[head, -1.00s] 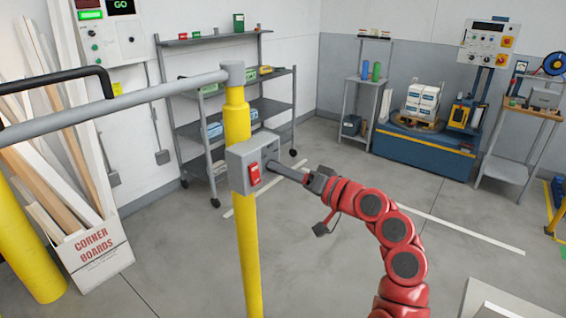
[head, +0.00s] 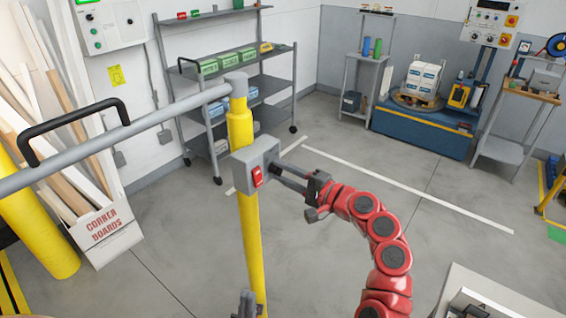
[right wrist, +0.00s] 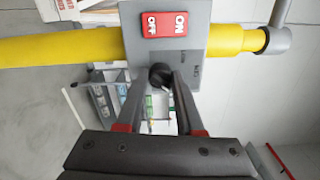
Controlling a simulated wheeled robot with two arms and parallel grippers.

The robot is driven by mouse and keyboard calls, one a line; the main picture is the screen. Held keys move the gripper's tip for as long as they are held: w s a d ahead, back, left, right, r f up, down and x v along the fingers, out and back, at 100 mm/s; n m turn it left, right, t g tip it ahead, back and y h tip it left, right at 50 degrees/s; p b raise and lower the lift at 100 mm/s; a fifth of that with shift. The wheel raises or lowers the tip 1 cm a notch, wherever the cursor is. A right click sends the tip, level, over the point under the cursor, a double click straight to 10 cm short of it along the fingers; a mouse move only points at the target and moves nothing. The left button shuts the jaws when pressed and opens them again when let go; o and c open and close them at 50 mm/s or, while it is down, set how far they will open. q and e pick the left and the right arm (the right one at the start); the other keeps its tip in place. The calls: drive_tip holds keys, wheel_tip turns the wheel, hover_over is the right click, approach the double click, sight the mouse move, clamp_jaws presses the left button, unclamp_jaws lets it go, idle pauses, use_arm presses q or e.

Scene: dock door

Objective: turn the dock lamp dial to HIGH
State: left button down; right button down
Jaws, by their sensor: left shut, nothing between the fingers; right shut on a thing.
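A grey switch box (head: 243,165) is mounted on a yellow post (head: 252,235). Its red rocker switch (head: 257,176), marked OFF and ON, also shows in the right wrist view (right wrist: 165,23). A small black dial (right wrist: 160,74) sits on the box beside the rocker. My right gripper (right wrist: 160,84) is shut on this dial, with a fingertip on each side. In the head view my right gripper (head: 279,173) reaches the box from the right. My left gripper (head: 245,304) is shut and empty at the bottom edge, below the box.
A grey rail (head: 120,137) with a black handle (head: 72,128) runs left from the post top. A grey shelf rack (head: 270,80) stands behind it. A box of corner boards (head: 105,235) is at the left. The floor right of the post is mostly clear.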

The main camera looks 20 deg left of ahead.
drive_tip(key=shift+w+r+m+p, duration=0.1)
drive_tip(key=shift+m+p, duration=0.95)
drive_tip(key=shift+m, duration=0.25)
drive_tip(key=c, duration=0.5)
unclamp_jaws()
drive_tip(key=shift+c, duration=0.2)
drive_tip(key=shift+d, duration=0.1)
drive_tip(key=b+v, duration=0.5)
drive_tip(key=v, duration=1.2)
drive_tip(key=shift+d, duration=0.15)
